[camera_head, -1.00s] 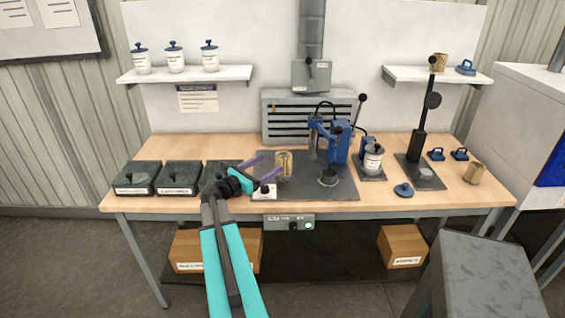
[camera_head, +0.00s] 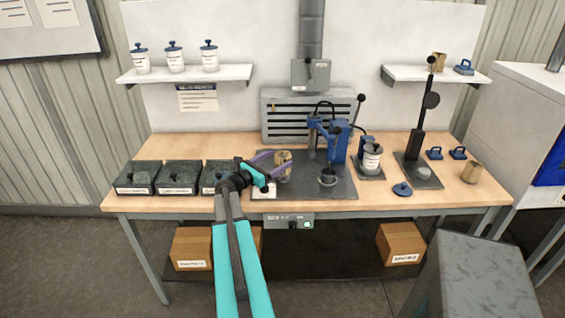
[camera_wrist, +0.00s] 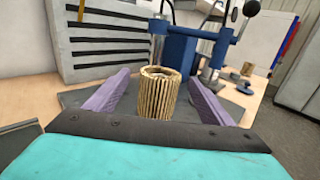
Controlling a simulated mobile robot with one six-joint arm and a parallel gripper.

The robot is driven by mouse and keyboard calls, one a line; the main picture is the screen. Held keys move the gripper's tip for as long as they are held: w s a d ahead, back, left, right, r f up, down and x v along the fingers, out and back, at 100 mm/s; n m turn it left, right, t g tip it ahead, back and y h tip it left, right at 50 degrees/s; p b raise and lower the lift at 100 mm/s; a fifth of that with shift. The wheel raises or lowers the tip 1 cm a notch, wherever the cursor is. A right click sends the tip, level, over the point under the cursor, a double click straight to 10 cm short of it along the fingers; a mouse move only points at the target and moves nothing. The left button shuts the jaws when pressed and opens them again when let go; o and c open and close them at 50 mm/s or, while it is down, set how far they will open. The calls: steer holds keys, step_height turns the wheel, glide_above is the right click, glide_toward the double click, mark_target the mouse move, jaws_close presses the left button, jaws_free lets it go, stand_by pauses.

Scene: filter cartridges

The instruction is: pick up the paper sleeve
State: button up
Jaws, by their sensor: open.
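A tan pleated paper sleeve (camera_head: 284,166) stands upright on the dark mat (camera_head: 265,189) left of the blue press. In the wrist view the sleeve (camera_wrist: 158,98) stands near the middle, between the two purple fingers. My gripper (camera_head: 277,164) is open, with one finger on each side of the sleeve. In the wrist view my gripper (camera_wrist: 160,80) shows a gap between each finger and the sleeve. The sleeve's foot is partly hidden there by my gripper's body.
A blue press (camera_head: 340,143) stands just right of the sleeve, and a grey vented box (camera_head: 275,118) stands behind. Dark boxes (camera_head: 180,178) line the bench's left. Similar tan sleeves sit at the bench's right (camera_head: 471,172) and on the right shelf (camera_head: 438,62).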

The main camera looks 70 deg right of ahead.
mark_target(283, 156)
steer(key=shift+p+x, duration=0.8)
steer(key=shift+x, duration=1.15)
steer(key=shift+f, duration=0.1)
steer(key=shift+c, duration=0.2)
steer(key=c, duration=1.2)
steer(key=shift+r+b, duration=0.5)
steer(key=shift+r, duration=0.3)
steer(key=shift+r+b, duration=0.45)
steer(key=shift+r, duration=0.4)
steer(key=a+b, duration=0.1)
steer(key=a, duration=0.4)
steer(key=w+a+r+b, duration=0.1)
steer(key=a, duration=0.4)
steer(key=a+b, duration=0.2)
steer(key=a, duration=0.4)
steer(key=shift+w+r, duration=0.2)
steer(key=shift+r, duration=0.2)
